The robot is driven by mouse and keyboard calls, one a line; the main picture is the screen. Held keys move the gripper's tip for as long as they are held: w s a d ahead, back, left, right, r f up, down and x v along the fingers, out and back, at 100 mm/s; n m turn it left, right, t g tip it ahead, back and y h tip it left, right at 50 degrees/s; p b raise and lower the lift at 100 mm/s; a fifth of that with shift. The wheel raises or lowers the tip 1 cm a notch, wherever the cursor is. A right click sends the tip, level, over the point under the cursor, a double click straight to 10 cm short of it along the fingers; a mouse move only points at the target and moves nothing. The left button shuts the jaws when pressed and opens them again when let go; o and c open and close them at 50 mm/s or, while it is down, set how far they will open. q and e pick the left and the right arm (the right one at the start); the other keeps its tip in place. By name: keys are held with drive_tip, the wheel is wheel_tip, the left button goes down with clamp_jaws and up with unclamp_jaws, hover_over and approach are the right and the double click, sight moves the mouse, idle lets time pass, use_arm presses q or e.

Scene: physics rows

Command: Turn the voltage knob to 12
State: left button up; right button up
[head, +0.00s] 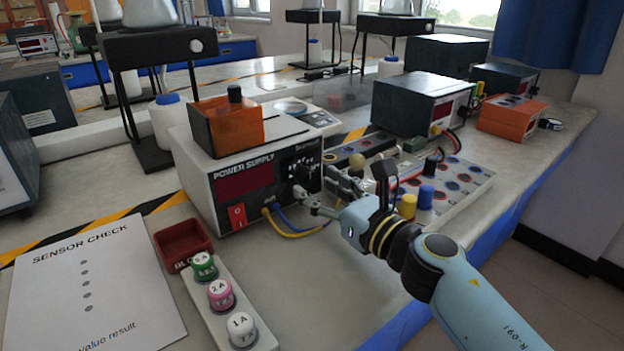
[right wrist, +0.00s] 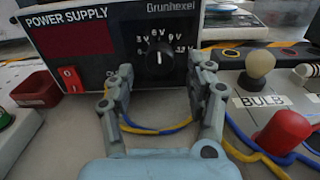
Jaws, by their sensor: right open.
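The white-cased power supply (head: 205,190) has a dark front panel. Its black voltage knob (right wrist: 159,60) sits at the panel's right, under a white scale marked 3 V, 6 V, 9 V and 12 V. My right gripper (head: 322,184) is open in front of the panel. In the right wrist view its fingers (right wrist: 161,75) stand left and right of the knob, apart from it and empty. My left gripper is not in view.
Blue and yellow wires (head: 290,228) run from the supply beneath my right gripper. A bulb board (head: 455,190) stands to the right. A red tray (head: 182,241), a strip of labelled knobs (head: 232,312) and a paper sheet (head: 90,295) lie at the left front.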

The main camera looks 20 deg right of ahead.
drive_tip(key=shift+w+a, duration=0.25)
drive_tip(key=shift+w, duration=0.35)
drive_tip(key=shift+w+a, duration=0.15)
drive_tip(key=shift+w, duration=0.35)
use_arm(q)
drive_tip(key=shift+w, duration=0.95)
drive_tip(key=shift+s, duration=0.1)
use_arm(e)
drive_tip(key=c, duration=0.4)
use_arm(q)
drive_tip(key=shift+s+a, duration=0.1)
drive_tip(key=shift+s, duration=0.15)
use_arm(e)
clamp_jaws()
